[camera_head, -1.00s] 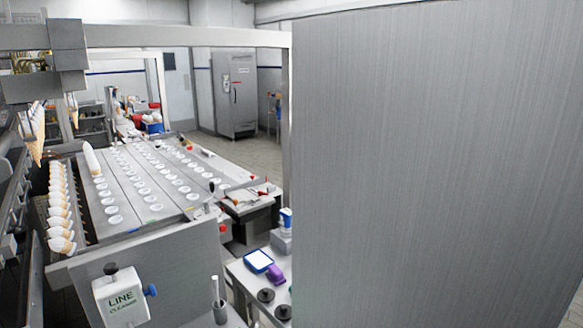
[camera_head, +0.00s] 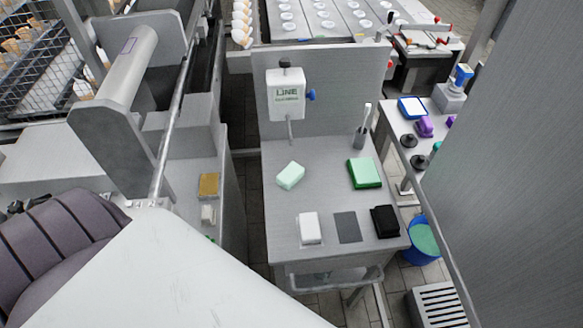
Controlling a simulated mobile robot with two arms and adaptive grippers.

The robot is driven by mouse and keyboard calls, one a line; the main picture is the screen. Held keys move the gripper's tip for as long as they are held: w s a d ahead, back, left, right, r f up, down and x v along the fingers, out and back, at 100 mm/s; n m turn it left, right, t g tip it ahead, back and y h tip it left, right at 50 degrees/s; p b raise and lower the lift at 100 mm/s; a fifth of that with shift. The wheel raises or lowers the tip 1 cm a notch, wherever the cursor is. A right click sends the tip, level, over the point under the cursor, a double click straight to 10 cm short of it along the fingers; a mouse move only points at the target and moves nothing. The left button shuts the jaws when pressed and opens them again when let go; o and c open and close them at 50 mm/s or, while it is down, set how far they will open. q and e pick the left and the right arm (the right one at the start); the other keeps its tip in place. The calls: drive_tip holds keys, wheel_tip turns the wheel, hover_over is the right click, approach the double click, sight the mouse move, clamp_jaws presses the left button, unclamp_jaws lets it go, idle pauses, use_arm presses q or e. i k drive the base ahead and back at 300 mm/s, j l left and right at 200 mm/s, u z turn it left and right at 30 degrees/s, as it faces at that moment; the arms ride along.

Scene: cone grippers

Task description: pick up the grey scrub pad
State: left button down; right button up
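The grey scrub pad (camera_head: 347,227) appears to be the flat, thin grey rectangle near the front of the steel bench (camera_head: 277,237). It lies between a white block (camera_head: 309,228) on its left and a black pad or cloth (camera_head: 385,221) on its right, with small gaps on both sides. Nothing covers it. Neither of my grippers shows in the head view.
A pale green sponge (camera_head: 290,175) and a green pad (camera_head: 364,173) lie farther back on the bench. A dispenser (camera_head: 286,95) labelled LINE hangs on the back panel. A tall steel panel (camera_head: 530,160) stands at right, and a rail (camera_head: 330,285) runs along the bench front.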

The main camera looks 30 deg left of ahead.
sight(287, 179)
drive_tip(key=u, duration=1.05)
